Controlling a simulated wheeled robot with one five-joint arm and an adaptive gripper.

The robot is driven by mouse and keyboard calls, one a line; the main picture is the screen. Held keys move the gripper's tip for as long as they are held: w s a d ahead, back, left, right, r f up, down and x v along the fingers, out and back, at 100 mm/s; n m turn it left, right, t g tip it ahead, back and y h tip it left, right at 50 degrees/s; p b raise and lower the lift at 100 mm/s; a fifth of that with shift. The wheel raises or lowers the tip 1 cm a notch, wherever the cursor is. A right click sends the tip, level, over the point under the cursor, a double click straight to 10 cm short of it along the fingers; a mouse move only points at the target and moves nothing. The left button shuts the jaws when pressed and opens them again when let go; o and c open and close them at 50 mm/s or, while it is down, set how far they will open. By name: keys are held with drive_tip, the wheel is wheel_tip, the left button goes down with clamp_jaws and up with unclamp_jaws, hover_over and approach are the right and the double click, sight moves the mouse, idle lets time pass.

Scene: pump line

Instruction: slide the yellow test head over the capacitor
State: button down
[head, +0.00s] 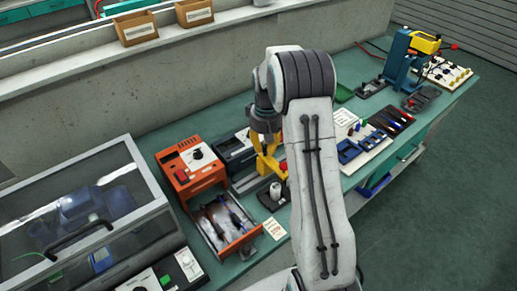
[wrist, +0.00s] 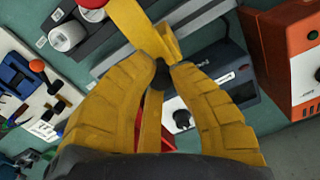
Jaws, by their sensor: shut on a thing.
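My gripper (head: 268,150) is over the bench. In the wrist view its two yellow ribbed fingers (wrist: 167,70) close on the yellow test head (wrist: 132,22), with a dark round part between the tips. The test head's yellow body reaches beyond the fingertips, and a yellow strip also shows between the fingers. The pale cylindrical capacitor (head: 275,190) stands upright on a dark base, below the gripper in the head view. A pale cylinder in a dark holder, likely the capacitor (wrist: 65,36), shows at upper left in the wrist view, apart from the test head.
An orange instrument (head: 190,168) with an open drawer (head: 225,225) stands left of the capacitor. A dark grey instrument (head: 236,152) is behind. Blue trays (head: 350,152) lie to the right, and a blue-and-yellow press (head: 405,55) stands farther off. My arm hides part of the bench.

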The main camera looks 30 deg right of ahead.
drive_tip(key=d, duration=0.2)
drive_tip(key=w+d, duration=0.1)
drive_tip(key=d, duration=0.1)
drive_tip(key=shift+d, duration=0.1)
drive_tip(key=c, duration=1.3)
unclamp_jaws()
drive_tip(key=shift+w+f, duration=0.1)
drive_tip(key=shift+w, duration=0.05)
drive_tip(key=shift+o, duration=0.9)
drive_tip(key=shift+r, duration=0.2)
wheel_tip(320, 180, up, 12)
drive_tip(key=shift+f, duration=0.15)
